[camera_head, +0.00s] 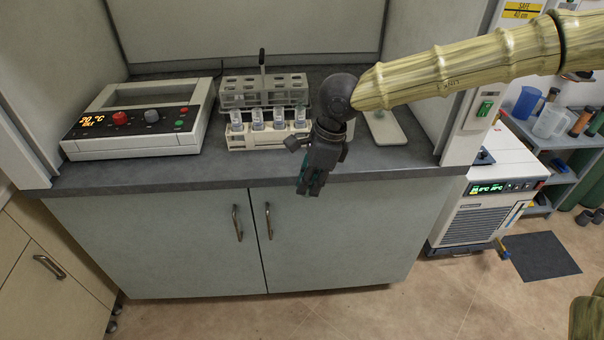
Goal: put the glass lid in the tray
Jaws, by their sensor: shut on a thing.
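My gripper (311,187) points down in front of the counter's front edge, right of the middle. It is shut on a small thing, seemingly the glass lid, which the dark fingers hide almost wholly. A flat pale tray-like plate (387,128) lies on the counter behind my arm, right of the gripper. My arm hides its back part. Left of the gripper, a white rack (240,143) holds several small clear vessels, and its right end is partly hidden by the gripper.
A grey tube rack with an upright handle (263,88) stands behind the white rack. A hotplate-like device with a lit display (137,124) is at the left. Cabinet side walls bound the counter (190,174). A chiller (487,200) stands on the floor at the right.

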